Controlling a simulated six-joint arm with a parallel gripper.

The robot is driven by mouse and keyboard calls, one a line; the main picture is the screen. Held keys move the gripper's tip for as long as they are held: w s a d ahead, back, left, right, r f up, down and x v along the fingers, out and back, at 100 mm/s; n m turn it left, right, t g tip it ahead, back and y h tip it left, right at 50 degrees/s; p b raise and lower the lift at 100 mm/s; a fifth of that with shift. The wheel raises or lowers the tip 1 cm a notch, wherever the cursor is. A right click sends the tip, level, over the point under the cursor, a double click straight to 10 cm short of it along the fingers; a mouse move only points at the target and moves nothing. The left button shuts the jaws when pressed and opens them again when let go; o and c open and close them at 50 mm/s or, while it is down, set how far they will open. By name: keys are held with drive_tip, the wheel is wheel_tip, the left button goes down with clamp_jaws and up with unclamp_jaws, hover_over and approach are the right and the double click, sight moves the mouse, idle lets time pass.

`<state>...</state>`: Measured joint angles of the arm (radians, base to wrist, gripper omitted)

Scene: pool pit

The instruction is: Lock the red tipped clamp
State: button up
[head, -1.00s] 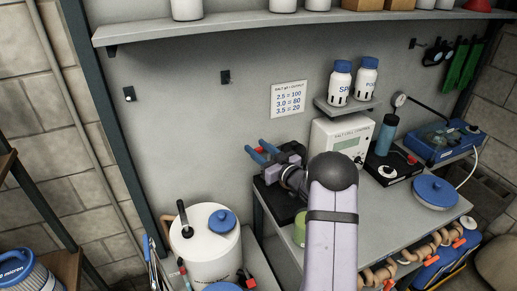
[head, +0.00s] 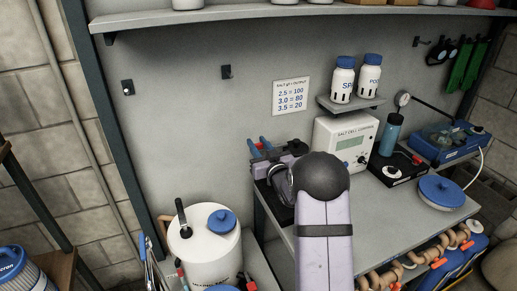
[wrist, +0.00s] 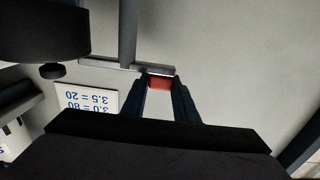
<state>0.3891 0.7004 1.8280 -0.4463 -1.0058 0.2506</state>
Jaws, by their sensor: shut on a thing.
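The red tip of the clamp (wrist: 161,82) shows in the wrist view between the ends of my gripper's two dark blue fingers (wrist: 161,88). The fingers are shut on it. A grey bar (wrist: 128,35) and a crosspiece lie just beyond it; I cannot tell how they join the tip. In the head view my gripper (head: 259,146) is at the left end of the bench, above a black base (head: 283,213), with red showing between its blue fingers. My arm hides most of the clamp there, so its lever angle is unclear.
A white control box (head: 343,140) stands close to the right of my gripper. A white tank with a blue cap (head: 205,250) is below left. A small shelf (head: 350,104) with two bottles is above right. The wall left of my gripper is mostly clear.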

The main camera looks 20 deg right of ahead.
drive_tip(key=shift+r, duration=0.1)
drive_tip(key=o, duration=1.1)
drive_tip(key=shift+c, duration=0.2)
drive_tip(key=shift+s, duration=0.1)
drive_tip(key=shift+s+f+b, duration=0.2)
drive_tip(key=shift+s+b, duration=0.2)
drive_tip(key=shift+s, duration=0.2)
drive_tip(key=s+b, duration=0.2)
drive_tip(key=s, duration=0.4)
drive_tip(key=shift+r, duration=0.15)
